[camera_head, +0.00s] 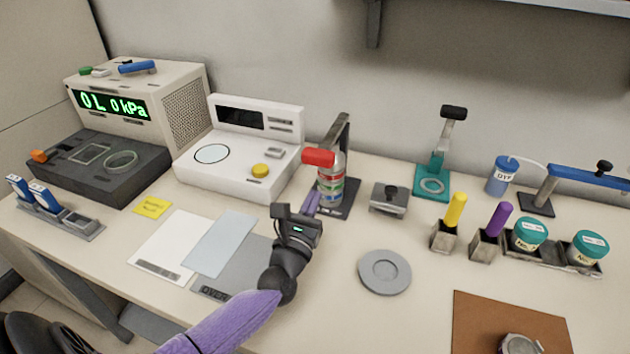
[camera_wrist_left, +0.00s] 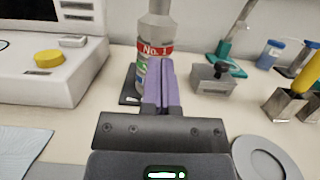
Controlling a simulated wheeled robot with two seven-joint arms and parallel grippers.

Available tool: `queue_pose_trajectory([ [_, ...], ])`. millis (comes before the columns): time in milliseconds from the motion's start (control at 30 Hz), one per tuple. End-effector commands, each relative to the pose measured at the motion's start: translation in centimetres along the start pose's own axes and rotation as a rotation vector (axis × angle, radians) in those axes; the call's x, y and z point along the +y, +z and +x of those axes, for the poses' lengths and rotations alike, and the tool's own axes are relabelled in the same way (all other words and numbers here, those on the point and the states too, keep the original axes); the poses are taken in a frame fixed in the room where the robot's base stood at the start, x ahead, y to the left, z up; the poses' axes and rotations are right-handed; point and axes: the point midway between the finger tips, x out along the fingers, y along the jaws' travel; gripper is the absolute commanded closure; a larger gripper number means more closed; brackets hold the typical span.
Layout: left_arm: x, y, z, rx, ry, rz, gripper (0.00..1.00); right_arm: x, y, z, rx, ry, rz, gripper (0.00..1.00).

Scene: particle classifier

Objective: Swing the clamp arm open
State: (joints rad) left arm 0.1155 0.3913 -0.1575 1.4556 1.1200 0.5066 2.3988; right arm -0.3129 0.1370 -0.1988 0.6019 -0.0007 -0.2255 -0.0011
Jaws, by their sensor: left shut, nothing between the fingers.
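A dark stand (camera_head: 343,130) with a red grip (camera_head: 318,157) at its top holds a bottle with red, green and blue bands (camera_head: 331,184). The red grip lies across the bottle's upper part. The bottle's "No. 1" label (camera_wrist_left: 155,50) shows in the left wrist view, where the bottle's top is cut off. A teal stand (camera_head: 432,180) with a raised, black-knobbed arm (camera_head: 453,122) is further right. Which arm is the clamp arm is not marked. My left gripper (camera_head: 313,198) has its purple fingers shut and empty, just in front of the bottle; contact cannot be told.
A grey box with a black knob (camera_head: 390,197) stands right of the bottle. A round grey dish (camera_head: 384,272) lies in front. The white instrument (camera_head: 238,150) is to the left. Pen holders (camera_head: 445,236) and a blue arm (camera_head: 590,178) are to the right.

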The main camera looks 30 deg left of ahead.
Motion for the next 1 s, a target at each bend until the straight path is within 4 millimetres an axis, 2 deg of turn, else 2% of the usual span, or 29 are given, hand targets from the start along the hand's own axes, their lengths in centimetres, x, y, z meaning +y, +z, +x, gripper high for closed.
queue_pose_trajectory([
  [67,0.0,-0.1,1.6,-0.002,0.001,0.0,1.0,0.1,-0.1,0.4,0.001,0.001,0.0,0.41],
  [100,0.0,1.4,1.7,-0.002,0.0,-0.001,1.0,0.3,-0.3,-0.9,0.006,0.004,0.0,0.41],
  [133,0.0,2.1,1.8,-0.002,-0.001,0.0,1.0,0.3,-0.4,-1.3,0.009,0.004,0.001,0.41],
  [300,0.0,3.7,2.2,0.0,-0.001,0.0,1.0,0.1,-1.0,-2.5,0.026,0.0,0.002,0.41],
  [767,0.0,4.0,2.2,0.003,-0.001,0.001,1.0,-0.6,-1.1,-2.8,0.033,-0.011,-0.001,0.41],
  [1000,0.1,5.5,2.5,0.05,0.003,0.002,1.0,-0.8,-1.3,-5.3,0.041,-0.014,0.002,0.41],
])
